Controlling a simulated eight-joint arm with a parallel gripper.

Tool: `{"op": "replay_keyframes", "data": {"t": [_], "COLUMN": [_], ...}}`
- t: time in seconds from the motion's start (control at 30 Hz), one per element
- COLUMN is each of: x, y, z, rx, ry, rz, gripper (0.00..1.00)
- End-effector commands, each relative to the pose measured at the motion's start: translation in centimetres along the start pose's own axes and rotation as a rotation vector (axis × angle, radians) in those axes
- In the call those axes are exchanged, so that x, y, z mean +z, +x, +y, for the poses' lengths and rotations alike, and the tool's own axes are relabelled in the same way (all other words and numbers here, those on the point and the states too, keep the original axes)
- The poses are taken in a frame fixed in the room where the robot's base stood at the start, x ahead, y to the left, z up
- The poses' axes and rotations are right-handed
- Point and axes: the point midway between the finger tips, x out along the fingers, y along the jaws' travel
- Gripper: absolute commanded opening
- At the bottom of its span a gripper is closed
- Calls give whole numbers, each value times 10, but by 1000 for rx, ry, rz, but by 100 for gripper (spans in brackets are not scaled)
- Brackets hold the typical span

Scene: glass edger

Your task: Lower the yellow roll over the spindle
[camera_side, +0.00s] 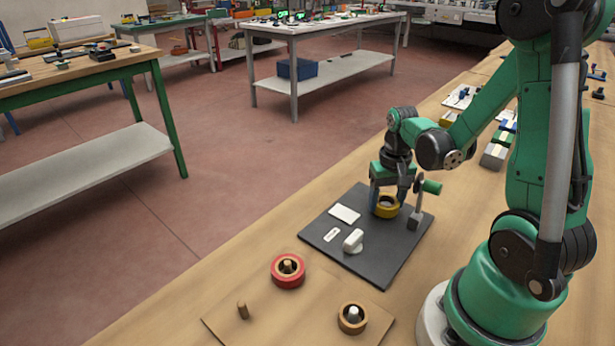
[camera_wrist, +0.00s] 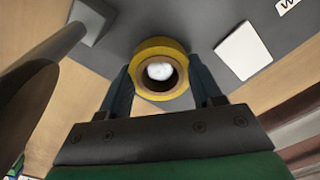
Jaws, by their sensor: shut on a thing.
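The yellow roll (camera_side: 386,212) is between the fingers of my gripper (camera_side: 388,196) at the far part of the dark plate (camera_side: 381,258). In the wrist view my gripper (camera_wrist: 160,76) is shut on the yellow roll (camera_wrist: 158,45), with one finger on each side. A pale round end (camera_wrist: 160,71), apparently the spindle's top, shows inside the roll's brown core, close to its middle. The spindle's lower part is hidden by the roll and fingers. I cannot tell how far the roll is above the plate.
A grey post (camera_side: 415,216) with a green handle (camera_side: 431,187) stands close right of my gripper. A white card (camera_side: 344,214) and a white fitting (camera_side: 353,241) are on the plate.

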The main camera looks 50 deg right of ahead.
Motion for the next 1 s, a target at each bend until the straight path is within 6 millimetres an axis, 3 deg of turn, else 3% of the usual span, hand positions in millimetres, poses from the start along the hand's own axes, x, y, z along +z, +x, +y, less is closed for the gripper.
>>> {"op": "replay_keyframes", "data": {"t": [0.3,0.33,0.43,0.77,1.0], "x": [0,0,0,0,0], "y": [0,0,0,-1,-20], "z": [0,0,0,0,0], "rx": [0,0,0,0,0], "ry": [0,0,0,0,0], "rz": [0,0,0,0,0], "gripper": [7,64,92,95,95]}}
